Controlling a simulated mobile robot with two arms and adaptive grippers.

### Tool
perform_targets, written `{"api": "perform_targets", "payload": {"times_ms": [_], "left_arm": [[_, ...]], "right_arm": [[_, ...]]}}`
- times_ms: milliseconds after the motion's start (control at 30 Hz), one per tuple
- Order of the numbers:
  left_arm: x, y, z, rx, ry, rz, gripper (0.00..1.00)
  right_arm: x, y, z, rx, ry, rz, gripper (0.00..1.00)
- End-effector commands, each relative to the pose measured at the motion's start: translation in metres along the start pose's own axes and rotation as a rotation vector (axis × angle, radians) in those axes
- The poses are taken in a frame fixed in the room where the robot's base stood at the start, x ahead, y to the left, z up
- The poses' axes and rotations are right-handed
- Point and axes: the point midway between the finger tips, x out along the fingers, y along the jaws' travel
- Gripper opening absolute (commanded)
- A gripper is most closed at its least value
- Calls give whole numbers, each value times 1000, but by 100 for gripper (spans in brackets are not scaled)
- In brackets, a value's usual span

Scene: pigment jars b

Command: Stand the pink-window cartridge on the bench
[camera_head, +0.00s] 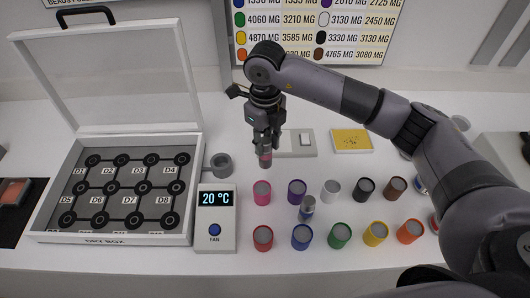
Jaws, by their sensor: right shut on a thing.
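My right gripper (264,141) points down above the bench (200,275), its fingers shut on a small cartridge. The pink-window cartridge (265,160) hangs upright below the fingertips, with a pink band showing; its upper part is hidden between the fingers. It appears just behind and above the pink jar (262,193); I cannot tell how far its lower end is from the bench. My left gripper is not in view.
Several coloured jars stand in two rows, among them purple (296,192) and red (263,238). A silver cartridge (308,208) stands between the rows.

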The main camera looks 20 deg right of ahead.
Motion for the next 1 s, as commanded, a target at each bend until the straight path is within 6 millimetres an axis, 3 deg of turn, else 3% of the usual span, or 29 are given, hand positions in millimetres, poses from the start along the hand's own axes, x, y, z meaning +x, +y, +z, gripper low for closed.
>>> {"api": "perform_targets", "payload": {"times_ms": [267, 500, 933, 967, 1000], "left_arm": [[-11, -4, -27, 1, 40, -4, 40], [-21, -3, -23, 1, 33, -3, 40], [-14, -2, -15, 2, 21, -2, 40], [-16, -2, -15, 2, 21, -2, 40], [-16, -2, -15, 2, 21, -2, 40]], "right_arm": [[28, 1, 0, -1, 2, 1, 0], [60, 1, 0, -2, 0, 1, 0], [69, 0, 0, -2, -1, 0, 0], [68, 0, 0, -2, -1, 0, 28], [67, 0, 0, -2, -1, 0, 30]]}}
